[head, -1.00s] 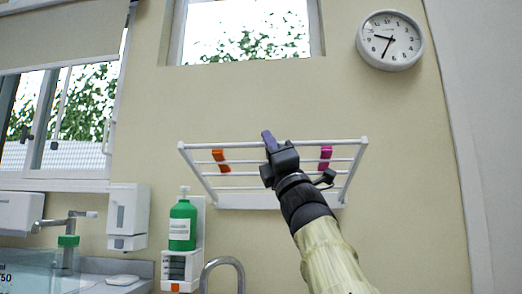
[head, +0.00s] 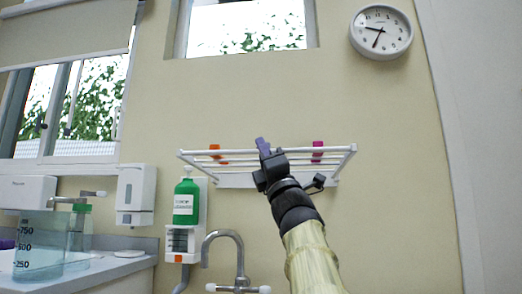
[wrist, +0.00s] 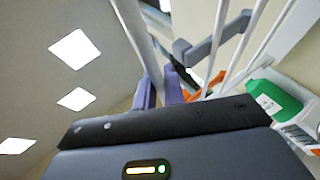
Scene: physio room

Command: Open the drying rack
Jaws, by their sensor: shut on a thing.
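The drying rack (head: 338,149) is a white wall-mounted frame of thin bars in the middle of the head view. It stands out from the wall, close to level, with its front bar far from its white wall base. An orange clip (head: 216,149) and a magenta clip (head: 317,151) sit on its bars. My gripper (head: 263,146) is shut on the front bar near its middle. In the wrist view, the purple fingers (wrist: 158,90) are on either side of a white bar (wrist: 140,40). My gripper hides part of the rack's middle.
A green pump bottle (head: 186,200) stands in a wall holder left of the rack. A curved tap (head: 237,245) is below. A white dispenser (head: 136,193) and a measuring jug (head: 38,250) are further left. The wall right of the rack is clear.

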